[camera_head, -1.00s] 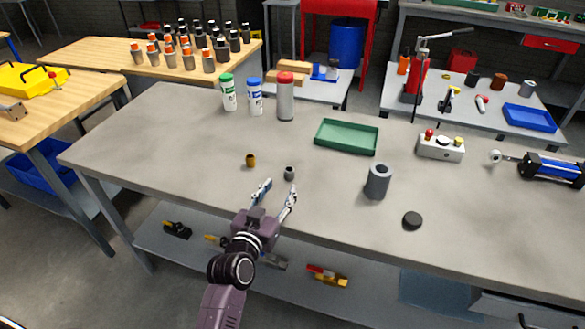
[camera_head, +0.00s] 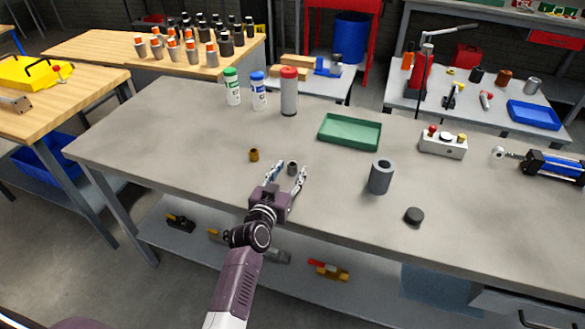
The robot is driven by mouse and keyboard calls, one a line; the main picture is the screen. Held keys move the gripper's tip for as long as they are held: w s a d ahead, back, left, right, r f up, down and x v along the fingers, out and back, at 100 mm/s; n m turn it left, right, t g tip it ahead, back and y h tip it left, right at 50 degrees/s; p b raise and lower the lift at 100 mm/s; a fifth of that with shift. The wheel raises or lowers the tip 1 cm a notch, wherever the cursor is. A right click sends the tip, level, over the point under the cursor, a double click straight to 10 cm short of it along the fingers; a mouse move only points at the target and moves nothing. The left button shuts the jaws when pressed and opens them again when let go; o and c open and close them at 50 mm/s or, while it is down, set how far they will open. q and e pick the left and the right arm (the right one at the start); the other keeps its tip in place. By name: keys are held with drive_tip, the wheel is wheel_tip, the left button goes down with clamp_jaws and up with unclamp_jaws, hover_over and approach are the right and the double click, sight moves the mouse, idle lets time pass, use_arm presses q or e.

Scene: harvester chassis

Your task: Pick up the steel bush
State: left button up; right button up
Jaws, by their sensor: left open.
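The steel bush, a small grey hollow cylinder (camera_head: 292,168), stands upright on the grey workbench (camera_head: 200,135). My left gripper (camera_head: 287,174) is open and low at the bench top, its two fingers pointing away from me. The bush appears between or just beyond the fingertips; I cannot tell whether either finger touches it. A similar brass-coloured bush (camera_head: 254,155) stands to the left, apart from the gripper. My right gripper is not in view.
A larger grey hollow cylinder (camera_head: 381,177) and a black disc (camera_head: 413,215) are to the right. A green tray (camera_head: 350,132) lies behind. Bottles with green (camera_head: 232,87), blue (camera_head: 258,91) and red (camera_head: 289,92) caps stand at the back. The bench's left part is clear.

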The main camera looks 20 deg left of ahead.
use_arm(q)
clamp_jaws()
drive_tip(key=shift+r, duration=0.1)
idle(0.3)
